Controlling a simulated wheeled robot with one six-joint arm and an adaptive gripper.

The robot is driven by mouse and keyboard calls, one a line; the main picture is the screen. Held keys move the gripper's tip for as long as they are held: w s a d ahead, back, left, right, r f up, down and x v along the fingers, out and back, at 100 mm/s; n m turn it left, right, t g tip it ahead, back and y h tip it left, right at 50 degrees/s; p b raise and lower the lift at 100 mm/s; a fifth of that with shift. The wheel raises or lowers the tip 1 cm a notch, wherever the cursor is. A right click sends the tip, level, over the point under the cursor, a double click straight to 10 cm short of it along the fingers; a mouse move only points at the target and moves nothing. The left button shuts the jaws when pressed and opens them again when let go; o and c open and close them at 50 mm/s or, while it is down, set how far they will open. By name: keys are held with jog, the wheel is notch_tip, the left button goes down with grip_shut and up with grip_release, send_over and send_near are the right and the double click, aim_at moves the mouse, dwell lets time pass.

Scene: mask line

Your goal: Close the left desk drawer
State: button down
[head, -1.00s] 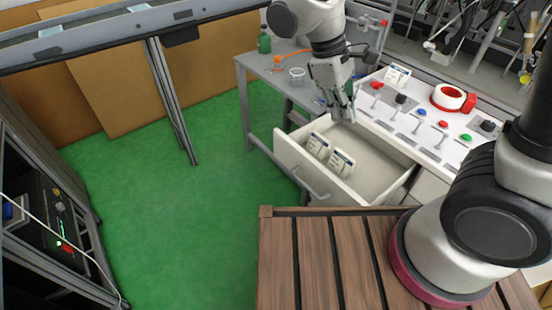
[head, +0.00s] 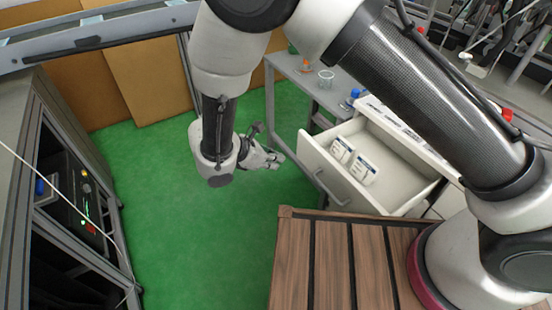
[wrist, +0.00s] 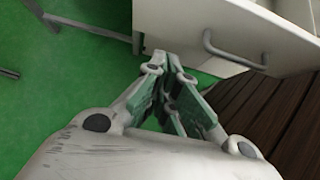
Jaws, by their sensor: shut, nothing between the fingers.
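The left desk drawer (head: 320,160) is white and stands pulled well out of the desk in the head view, its open top showing two small white labelled packs (head: 352,162) inside. Its front panel with a grey bar handle (head: 332,190) faces left. My gripper (head: 278,160) is shut and empty, just left of the drawer front and pointing toward it, apart from it. In the wrist view the shut fingers (wrist: 168,62) point at the drawer front (wrist: 190,30), with the handle (wrist: 232,55) to their right.
A wooden slatted deck (head: 345,262) lies in front of the drawer. A grey side table (head: 300,82) with a glass beaker (head: 326,79) stands behind it. Green floor to the left is clear. A dark equipment rack (head: 75,200) stands at far left.

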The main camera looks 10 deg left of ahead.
jog(key=shift+w+d+f, duration=0.8)
jog(key=shift+w+d, duration=0.1)
jog(key=shift+d, duration=0.25)
jog(key=shift+w+d+f, duration=0.85)
jog(key=shift+w+d, duration=0.1)
jog(key=shift+d, duration=0.25)
jog(key=shift+w+d+f, duration=0.8)
jog(key=shift+w+d, duration=0.1)
jog(key=shift+d, duration=0.25)
